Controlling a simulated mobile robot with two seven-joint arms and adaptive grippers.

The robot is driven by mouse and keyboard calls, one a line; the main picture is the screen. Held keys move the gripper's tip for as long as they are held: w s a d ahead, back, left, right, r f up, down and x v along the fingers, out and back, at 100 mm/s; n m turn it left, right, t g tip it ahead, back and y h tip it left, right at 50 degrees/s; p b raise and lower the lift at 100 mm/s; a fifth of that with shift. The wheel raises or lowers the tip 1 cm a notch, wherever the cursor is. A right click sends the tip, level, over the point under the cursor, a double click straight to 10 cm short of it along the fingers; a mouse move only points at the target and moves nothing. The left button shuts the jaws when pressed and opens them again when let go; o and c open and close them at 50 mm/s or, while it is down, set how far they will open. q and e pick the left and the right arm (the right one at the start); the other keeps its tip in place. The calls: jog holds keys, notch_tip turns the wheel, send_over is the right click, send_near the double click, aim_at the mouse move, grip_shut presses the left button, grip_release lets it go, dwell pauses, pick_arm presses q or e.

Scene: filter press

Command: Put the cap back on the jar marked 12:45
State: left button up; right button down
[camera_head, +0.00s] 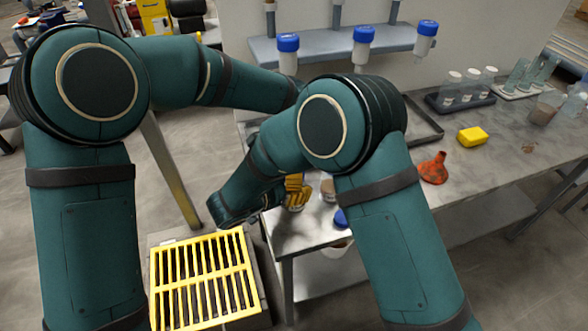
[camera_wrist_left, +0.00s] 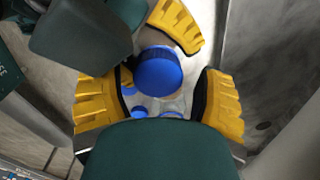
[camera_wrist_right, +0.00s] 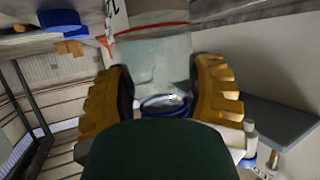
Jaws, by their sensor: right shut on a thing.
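In the right wrist view my right gripper (camera_wrist_right: 160,82) is closed around a clear jar (camera_wrist_right: 150,58) with a red line and a label (camera_wrist_right: 116,14) on which only part of "12" shows. A blue ring (camera_wrist_right: 165,105) lies at the jar's lower end in that view; whether it is a rim or a cap is unclear. In the left wrist view my left gripper (camera_wrist_left: 158,108) has its fingers wide apart. A round blue cap (camera_wrist_left: 158,70) lies between and beyond them, apparently untouched. Another yellow finger (camera_wrist_left: 176,24) is behind it. In the head view my arms hide most of this; yellow fingers (camera_head: 296,190) show over the table.
A brownish jar (camera_head: 328,190) and a blue cap (camera_head: 341,218) are near the bench corner, with a white container (camera_head: 337,249) below. A red funnel (camera_head: 434,168) and yellow block (camera_head: 473,136) stand right. Blue-capped bottles (camera_head: 288,44) hang behind.

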pick_arm(q)
jog(key=shift+r, duration=2.2)
